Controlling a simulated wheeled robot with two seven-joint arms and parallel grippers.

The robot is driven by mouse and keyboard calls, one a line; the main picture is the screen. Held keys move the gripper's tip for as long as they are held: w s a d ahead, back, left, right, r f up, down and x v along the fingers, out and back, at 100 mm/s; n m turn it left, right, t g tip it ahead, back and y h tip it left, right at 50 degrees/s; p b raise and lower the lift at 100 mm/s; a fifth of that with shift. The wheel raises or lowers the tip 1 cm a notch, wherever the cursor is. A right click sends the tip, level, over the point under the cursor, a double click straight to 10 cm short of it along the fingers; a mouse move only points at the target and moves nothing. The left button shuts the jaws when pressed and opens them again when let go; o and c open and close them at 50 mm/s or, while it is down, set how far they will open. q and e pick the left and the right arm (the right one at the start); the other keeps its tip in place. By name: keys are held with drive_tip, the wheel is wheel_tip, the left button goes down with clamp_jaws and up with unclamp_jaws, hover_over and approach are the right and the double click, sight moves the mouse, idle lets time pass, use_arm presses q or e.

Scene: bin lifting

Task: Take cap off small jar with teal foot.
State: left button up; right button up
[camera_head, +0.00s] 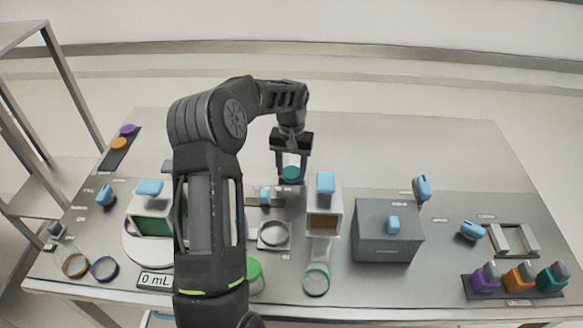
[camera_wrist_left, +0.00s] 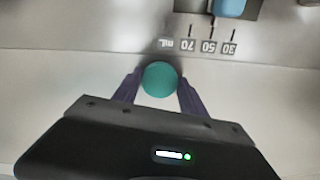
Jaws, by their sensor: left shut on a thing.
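My left gripper (camera_head: 291,168) is shut on a round teal cap (camera_head: 291,174), which sits between its two dark purple fingers. In the left wrist view the teal cap (camera_wrist_left: 160,79) shows as a plain disc between the fingertips (camera_wrist_left: 160,88); whether anything is beneath it is hidden. A small clear jar with a teal foot (camera_head: 316,281) stands near the front edge of the table, well nearer than the gripper. Its top appears open. My right gripper is out of view.
A dark strip with a purple cap (camera_head: 128,130) and an orange cap (camera_head: 120,144) lies at the back left. Orange and purple ringed jars stand front left. A green-lidded container (camera_head: 255,275), a grey box (camera_head: 388,232) and a white device (camera_head: 324,205) stand nearer. The back right is clear.

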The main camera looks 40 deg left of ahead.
sight(291, 172)
use_arm(q)
drive_tip(key=shift+f, duration=0.15)
drive_tip(key=shift+f, duration=0.1)
drive_tip(key=shift+f, duration=0.15)
drive_tip(key=o, duration=1.4)
drive_tip(key=shift+o, duration=0.2)
drive_tip(key=shift+r, duration=0.2)
wheel_tip(291, 172, up, 12)
drive_tip(key=b, duration=0.1)
drive_tip(key=shift+b, duration=0.35)
